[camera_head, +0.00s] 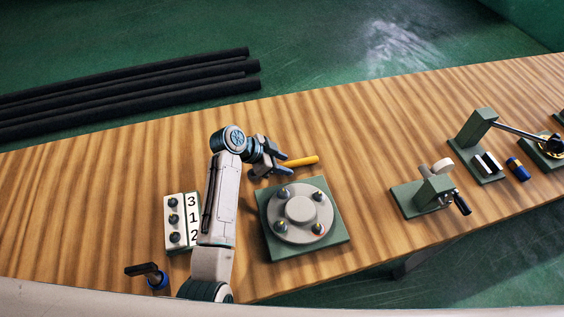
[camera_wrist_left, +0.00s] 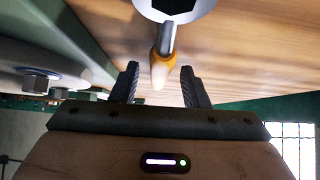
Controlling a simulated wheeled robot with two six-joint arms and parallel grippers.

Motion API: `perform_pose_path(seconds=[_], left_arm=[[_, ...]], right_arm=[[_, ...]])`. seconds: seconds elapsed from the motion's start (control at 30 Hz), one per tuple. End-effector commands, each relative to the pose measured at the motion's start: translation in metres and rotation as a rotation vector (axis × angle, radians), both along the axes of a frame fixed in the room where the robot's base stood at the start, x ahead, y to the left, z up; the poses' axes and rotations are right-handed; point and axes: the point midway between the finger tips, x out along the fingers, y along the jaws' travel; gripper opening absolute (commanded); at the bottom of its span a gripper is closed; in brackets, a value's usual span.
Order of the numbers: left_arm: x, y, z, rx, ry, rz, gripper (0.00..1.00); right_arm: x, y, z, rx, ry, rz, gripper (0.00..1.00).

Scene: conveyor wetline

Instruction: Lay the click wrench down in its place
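A tool with a yellow handle (camera_head: 300,161), which looks like the click wrench, shows just beyond my left gripper (camera_head: 280,160) in the head view. In the left wrist view a round head with a dark hexagonal hole, a short shaft and a yellow-ringed end (camera_wrist_left: 163,68) show. This end appears between the two fingers of my left gripper (camera_wrist_left: 160,85), with a visible gap on each side. The fingers stand apart. I cannot tell whether the tool rests on the bench. Its place is not clearly identifiable. My right gripper is not in view.
A green plate with a round grey flange (camera_head: 300,208) and several bolts is close below the gripper. A numbered block (camera_head: 177,220) stands left of my arm. Green fixtures (camera_head: 433,194) stand at the right. The wooden bench (camera_head: 375,130) is clear behind and between them.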

Motion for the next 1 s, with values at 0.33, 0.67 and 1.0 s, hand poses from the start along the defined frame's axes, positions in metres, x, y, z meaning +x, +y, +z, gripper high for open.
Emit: perform_pose_path(seconds=[0.33, 0.67, 1.0], left_arm=[[0.001, 0.000, -0.002, -0.002, -0.003, 0.001, 0.41], [-0.007, 0.025, 0.034, 0.000, -0.003, 0.001, 0.41], [-0.018, 0.059, 0.069, 0.000, -0.003, 0.001, 0.41]], right_arm=[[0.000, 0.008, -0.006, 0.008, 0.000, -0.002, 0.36], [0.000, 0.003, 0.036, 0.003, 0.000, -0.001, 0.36], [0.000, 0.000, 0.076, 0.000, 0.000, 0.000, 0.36]])
